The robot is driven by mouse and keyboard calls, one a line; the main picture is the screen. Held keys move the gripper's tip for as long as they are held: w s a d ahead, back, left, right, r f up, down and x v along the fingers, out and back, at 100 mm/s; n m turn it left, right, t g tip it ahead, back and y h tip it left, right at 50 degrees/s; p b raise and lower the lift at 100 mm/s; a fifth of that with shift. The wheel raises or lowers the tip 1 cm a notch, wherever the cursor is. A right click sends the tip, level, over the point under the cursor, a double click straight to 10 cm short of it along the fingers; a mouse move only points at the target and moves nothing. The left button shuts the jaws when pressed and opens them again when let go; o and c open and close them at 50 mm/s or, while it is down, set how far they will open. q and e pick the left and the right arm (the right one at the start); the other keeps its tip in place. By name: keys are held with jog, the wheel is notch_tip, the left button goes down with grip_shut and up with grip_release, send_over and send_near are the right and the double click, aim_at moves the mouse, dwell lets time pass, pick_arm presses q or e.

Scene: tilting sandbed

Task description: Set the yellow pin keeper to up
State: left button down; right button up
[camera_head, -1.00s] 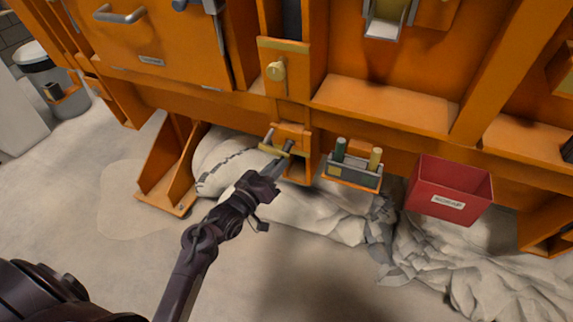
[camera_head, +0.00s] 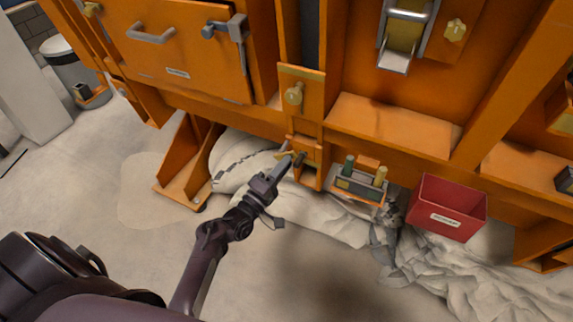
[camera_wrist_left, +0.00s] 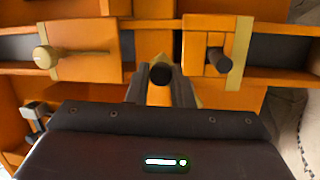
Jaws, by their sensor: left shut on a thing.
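The yellow pin keeper (camera_head: 287,154) appears as a small yellowish bar on the low orange block below the yellow knob panel. My left gripper (camera_head: 293,162) reaches it from the lower left and covers part of it. In the left wrist view, my left gripper (camera_wrist_left: 160,88) is shut on a round, dark-ended handle (camera_wrist_left: 160,74), which seems to belong to the keeper. A yellowish edge shows behind the fingers. The keeper's full shape and tilt are hidden. My right gripper is not in view.
A yellow knob (camera_head: 293,95) sits above the block. In the left wrist view, a dark knob (camera_wrist_left: 219,60) stands right of the gripper. Pale bags lie below.

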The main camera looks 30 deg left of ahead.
pick_arm(q)
jog(key=shift+s+a+r+n+t+y+p, duration=0.1)
jog(key=shift+a+r+n+t+y+p, duration=0.5)
jog(key=shift+n, duration=1.85)
jog(key=shift+a+f+n+t+y+p, duration=0.1)
jog(key=shift+a+n+y+p, duration=0.9)
jog(key=shift+n, duration=1.4)
jog(key=shift+s+a+r+n+t+y+p, duration=0.1)
jog(key=shift+a+r+n+t+y+p, duration=0.5)
jog(key=shift+n, duration=1.85)
jog(key=shift+a+f+g+p, duration=0.25)
jog(key=shift+a+g+p, duration=0.05)
jog(key=shift+a, duration=0.05)
jog(key=c, duration=1.3)
grip_release()
jog(key=shift+w, duration=0.1)
jog(key=v, duration=0.7)
jog(key=shift+s+f+b, duration=0.25)
jog(key=shift+s+b, duration=0.1)
jog(key=shift+b, duration=0.1)
